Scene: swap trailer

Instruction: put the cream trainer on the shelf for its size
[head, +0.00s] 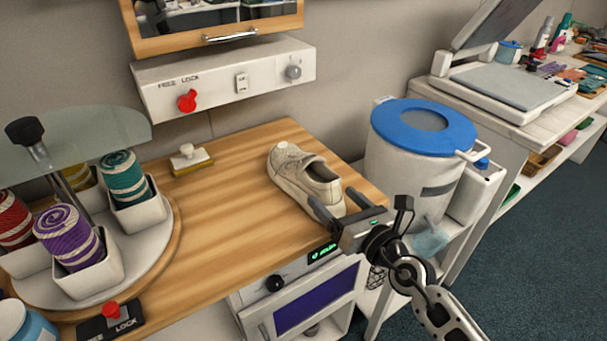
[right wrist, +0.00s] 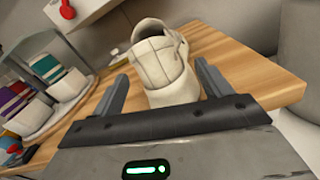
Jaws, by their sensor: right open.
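The cream trainer (head: 303,177) stands upright on the wooden worktop (head: 235,205) near its right end, toe toward the back. In the right wrist view the trainer (right wrist: 160,65) shows its heel toward me, between and beyond the fingers. My right gripper (head: 338,208) is open at the trainer's heel end, with one finger to each side in the right wrist view (right wrist: 160,90). Whether a finger touches the trainer I cannot tell. No size mark on the trainer is readable. My left gripper is not in view. No shelf with size labels is clearly visible.
A carousel (head: 150,245) with several thread spools in white cups stands at the left. A white-handled brush (head: 189,158) lies behind. A wall panel (head: 225,80) with a red knob hangs above. A white bin with a blue lid (head: 423,125) stands right of the worktop.

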